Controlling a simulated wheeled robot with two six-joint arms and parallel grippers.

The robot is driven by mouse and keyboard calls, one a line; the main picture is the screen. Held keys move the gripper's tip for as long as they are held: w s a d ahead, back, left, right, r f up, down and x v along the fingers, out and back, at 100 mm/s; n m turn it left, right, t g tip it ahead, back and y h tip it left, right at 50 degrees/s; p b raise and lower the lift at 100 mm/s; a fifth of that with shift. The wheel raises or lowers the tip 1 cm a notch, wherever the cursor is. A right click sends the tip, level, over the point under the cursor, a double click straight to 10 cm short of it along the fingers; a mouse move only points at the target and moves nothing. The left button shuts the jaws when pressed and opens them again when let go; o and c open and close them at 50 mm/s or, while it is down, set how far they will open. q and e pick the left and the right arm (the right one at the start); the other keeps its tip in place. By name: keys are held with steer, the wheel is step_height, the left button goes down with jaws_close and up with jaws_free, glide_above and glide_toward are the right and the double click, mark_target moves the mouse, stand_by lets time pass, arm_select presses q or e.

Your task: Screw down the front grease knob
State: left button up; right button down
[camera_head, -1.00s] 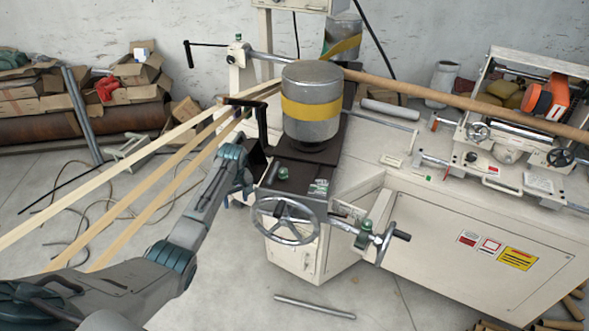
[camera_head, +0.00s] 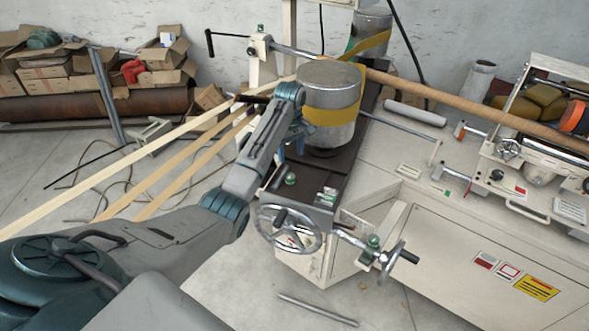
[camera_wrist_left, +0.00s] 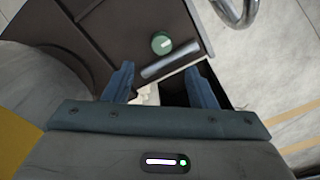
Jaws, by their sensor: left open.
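A small round green knob (camera_head: 290,179) sits on the dark bed of the winder, beside a short metal rod. It also shows in the left wrist view (camera_wrist_left: 161,43), beyond the fingertips. Another green-topped knob (camera_head: 374,241) is on the bracket by the front crank, and a third (camera_head: 260,27) is on the far post. My left gripper (camera_head: 294,146) points down beside the metal cylinder, behind the bed knob and apart from it. In the left wrist view its two blue fingers (camera_wrist_left: 160,82) are spread, with no object held between them. My right gripper is not in view.
The metal cylinder (camera_head: 332,90) with a yellow band stands close to my left wrist. A spoked handwheel (camera_head: 290,229) and a crank wheel (camera_head: 392,262) stick out at the front. Pale strips (camera_head: 130,158) run in from the left.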

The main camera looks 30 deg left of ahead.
arm_select(q)
steer(key=p, duration=0.2)
glide_above(290, 176)
step_height(290, 176, down, 5)
steer(key=shift+s+d+r, duration=0.1)
steer(key=shift+s+r, duration=0.05)
steer(key=shift+r, duration=0.05)
steer(key=f, duration=0.3)
steer(key=shift+w, duration=0.25)
steer(key=shift+f+p, duration=0.35)
steer(key=shift+f, duration=0.4)
steer(key=shift+c, duration=0.4)
steer(key=c, duration=0.9)
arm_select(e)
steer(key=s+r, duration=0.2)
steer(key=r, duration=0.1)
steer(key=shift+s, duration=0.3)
